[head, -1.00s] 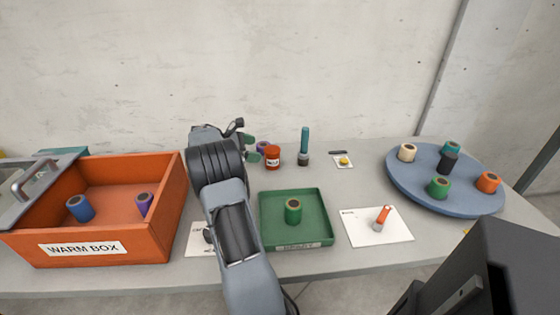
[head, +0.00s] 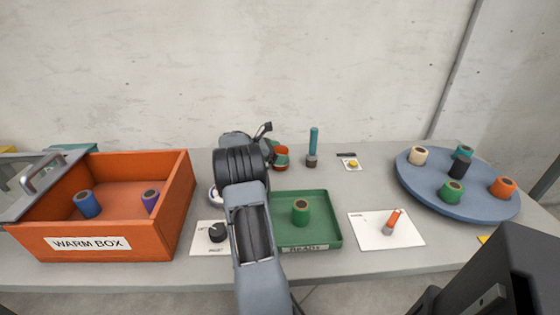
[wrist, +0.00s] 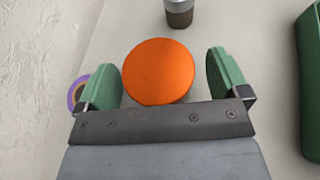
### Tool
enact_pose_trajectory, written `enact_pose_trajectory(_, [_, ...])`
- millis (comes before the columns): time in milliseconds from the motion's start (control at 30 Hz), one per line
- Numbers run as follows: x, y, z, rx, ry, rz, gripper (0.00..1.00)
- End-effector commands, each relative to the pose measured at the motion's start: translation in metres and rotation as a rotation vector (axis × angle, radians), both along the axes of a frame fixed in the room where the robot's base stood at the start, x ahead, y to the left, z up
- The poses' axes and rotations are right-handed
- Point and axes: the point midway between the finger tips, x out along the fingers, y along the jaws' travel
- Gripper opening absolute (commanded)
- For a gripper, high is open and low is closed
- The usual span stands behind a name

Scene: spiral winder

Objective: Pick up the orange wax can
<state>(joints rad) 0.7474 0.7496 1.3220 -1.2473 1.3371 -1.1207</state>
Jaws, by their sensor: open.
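The orange wax can (head: 282,151) stands on the table behind the green tray, partly hidden by my gripper in the head view. In the wrist view the can's round orange lid (wrist: 158,70) lies between the two green finger pads. My gripper (wrist: 168,82) is open, with one pad on each side of the can. A small gap shows between the lid and the right pad; the left pad is very close to the lid, and I cannot tell whether it touches.
A teal-handled tool (head: 313,147) stands just right of the can. A purple ring-shaped thing (wrist: 77,92) lies beside the left finger. The green tray (head: 335,225) holds a green spool. The orange warm box (head: 150,240) is at left, the blue round tray (head: 415,187) at right.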

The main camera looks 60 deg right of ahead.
Motion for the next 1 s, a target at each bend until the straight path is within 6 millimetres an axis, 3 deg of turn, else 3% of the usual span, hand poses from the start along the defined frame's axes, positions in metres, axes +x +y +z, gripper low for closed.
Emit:
enact_pose_trajectory(100, [0.0003,0.0002,0.0005,0.0,0.0,0.0,0.92])
enact_pose_trajectory(700, [0.0001,0.0003,0.0006,-0.001,-0.001,0.0,0.35])
enact_pose_trajectory(1000, [0.0002,0.0002,0.0038,-0.001,-0.001,-0.001,0.35])
